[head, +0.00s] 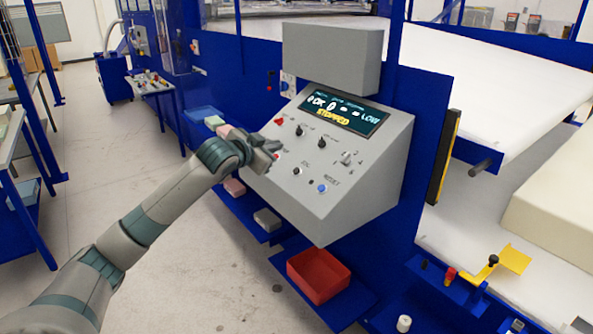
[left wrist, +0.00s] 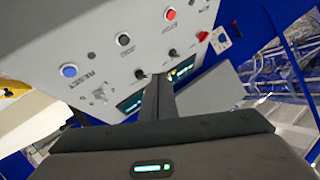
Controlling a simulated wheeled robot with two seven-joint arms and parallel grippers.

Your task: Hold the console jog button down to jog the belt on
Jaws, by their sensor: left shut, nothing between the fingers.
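The grey console (head: 345,190) has a sloped face with a display (head: 343,115) reading "STOPPED" in yellow. My left gripper (head: 274,149) is shut and empty over the console's left part, close to the red button. My right gripper is out of view.
Two black knobs (head: 322,143) and a red knob (head: 279,121) stick up from the panel. A grey box (head: 331,55) stands above the console. A red bin (head: 318,275) sits below it. The white belt (head: 500,85) and a cream block (head: 553,205) are at right.

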